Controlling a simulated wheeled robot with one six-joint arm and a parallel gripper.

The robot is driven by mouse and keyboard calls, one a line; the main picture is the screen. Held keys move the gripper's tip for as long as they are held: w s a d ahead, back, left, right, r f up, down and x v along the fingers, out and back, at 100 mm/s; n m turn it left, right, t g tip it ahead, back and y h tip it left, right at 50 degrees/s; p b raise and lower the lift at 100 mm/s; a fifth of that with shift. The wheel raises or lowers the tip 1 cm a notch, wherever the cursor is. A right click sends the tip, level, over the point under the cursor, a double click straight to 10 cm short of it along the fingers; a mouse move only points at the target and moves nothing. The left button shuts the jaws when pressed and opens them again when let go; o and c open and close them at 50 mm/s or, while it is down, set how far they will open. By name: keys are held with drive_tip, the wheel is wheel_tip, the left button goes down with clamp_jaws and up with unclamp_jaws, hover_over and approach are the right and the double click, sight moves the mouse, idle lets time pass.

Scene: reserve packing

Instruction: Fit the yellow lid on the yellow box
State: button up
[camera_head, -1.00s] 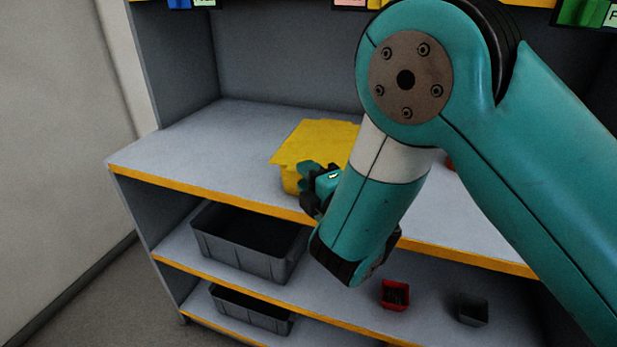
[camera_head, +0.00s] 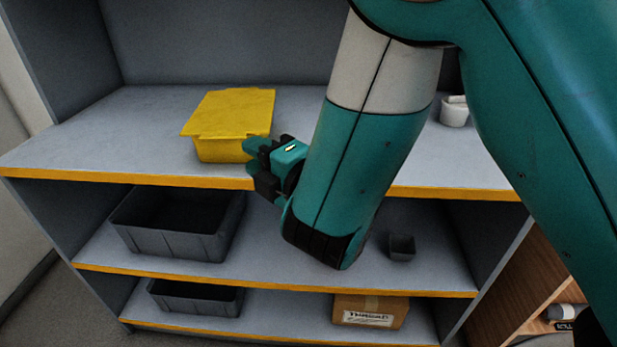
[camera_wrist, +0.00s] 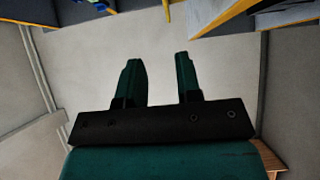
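The yellow box (camera_head: 222,151) stands on the top grey shelf board, left of the middle in the head view. The yellow lid (camera_head: 235,109) lies over its top, covering the opening. The lid's front left corner sticks out past the box wall; I cannot tell whether it is fully seated. My gripper (camera_head: 252,163) is at the box's front right corner, near the shelf's front edge. Whether it touches the box is unclear. In the wrist view my gripper (camera_wrist: 160,75) has its two fingers apart with nothing between them. The box and lid are not recognisable there.
A white container (camera_head: 454,112) stands on the top shelf right of my arm. Lower shelves hold a large grey bin (camera_head: 175,238), another grey bin (camera_head: 197,300), a small grey bin (camera_head: 402,249) and a cardboard box (camera_head: 370,312). The top shelf left of the yellow box is clear.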

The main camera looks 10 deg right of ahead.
drive_tip(key=d+m+g+h, duration=0.2)
drive_tip(key=d+m+h, duration=0.8)
drive_tip(key=d+m, duration=0.5)
drive_tip(key=s+r+m+g+y, duration=0.1)
drive_tip(key=s+g, duration=0.5)
drive_tip(key=s, duration=0.5)
drive_tip(key=s+r+m+g+y, duration=0.1)
drive_tip(key=s+m+g+y, duration=0.1)
drive_tip(key=s+g, duration=0.4)
drive_tip(key=s, duration=0.5)
drive_tip(key=shift+s+a+r+m, duration=0.2)
drive_tip(key=shift+a+r+m, duration=0.1)
drive_tip(key=shift+r, duration=0.1)
